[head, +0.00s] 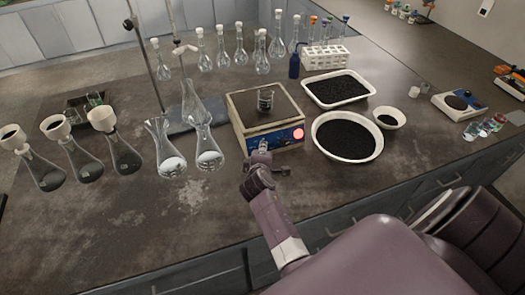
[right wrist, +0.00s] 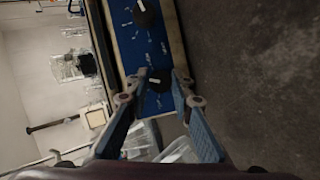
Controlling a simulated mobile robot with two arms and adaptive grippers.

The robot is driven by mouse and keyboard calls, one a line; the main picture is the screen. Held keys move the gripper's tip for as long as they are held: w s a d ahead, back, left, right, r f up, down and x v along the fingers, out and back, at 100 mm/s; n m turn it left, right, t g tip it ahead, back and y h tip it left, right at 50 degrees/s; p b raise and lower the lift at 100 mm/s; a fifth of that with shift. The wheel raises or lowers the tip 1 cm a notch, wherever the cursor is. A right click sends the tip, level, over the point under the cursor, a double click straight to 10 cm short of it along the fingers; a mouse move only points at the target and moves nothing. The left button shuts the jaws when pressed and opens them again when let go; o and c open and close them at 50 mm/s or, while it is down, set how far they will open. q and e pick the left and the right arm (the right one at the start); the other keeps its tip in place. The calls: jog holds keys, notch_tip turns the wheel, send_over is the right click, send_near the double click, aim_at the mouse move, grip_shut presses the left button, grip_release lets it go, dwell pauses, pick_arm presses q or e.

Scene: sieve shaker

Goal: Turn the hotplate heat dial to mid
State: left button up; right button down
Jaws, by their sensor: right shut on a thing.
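The hotplate (head: 238,108) stands on the bench with a small beaker (head: 265,100) on its dark top. Its blue front panel (head: 282,138) faces me, with a glowing red spot at the right. My right gripper (head: 263,147) is at the left part of this panel. In the right wrist view, my right gripper (right wrist: 158,88) has its fingertips on either side of a black dial (right wrist: 159,79) with a light mark, and is shut on it. A second black dial (right wrist: 147,12) is free, farther along the panel. The dials' labels are too small to read. My left gripper is out of view.
A round dish of black grains (head: 372,155) and a white tray (head: 368,97) lie to the right. The bench front is clear.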

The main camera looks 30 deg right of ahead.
jog(key=c, duration=1.7)
grip_release()
jog(key=shift+f, duration=0.1)
notch_tip(320, 180, up, 10)
jog(key=shift+r, duration=0.1)
